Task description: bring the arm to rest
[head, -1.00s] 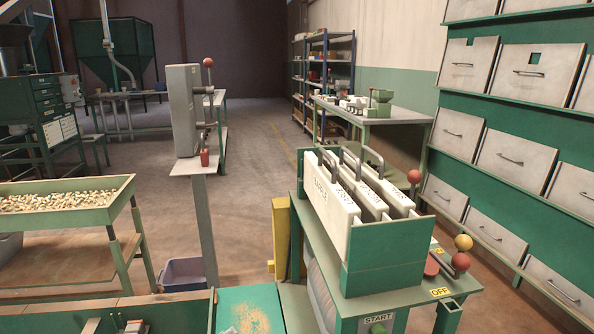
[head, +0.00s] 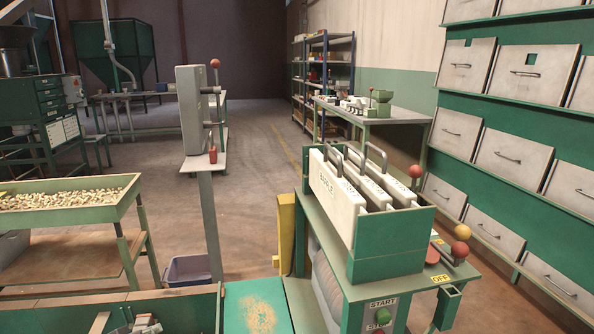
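Neither of my grippers shows in the head view, and no part of my arms can be made out. A green machine (head: 385,262) stands at the front right. White plates (head: 328,195), one lettered BAFFLE, stand upright side by side in its top, with dark loop handles. Below them is a START label with a green button (head: 381,315). Levers with red and yellow balls (head: 460,240) stand on its right side, near an OFF label.
A green-framed tray of nuts (head: 70,198) stands at left. A grey box on a post (head: 191,110) stands mid-left, with a blue-grey bin (head: 187,270) at its foot. Drawers (head: 515,155) line the right wall. The floor (head: 250,160) between is clear.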

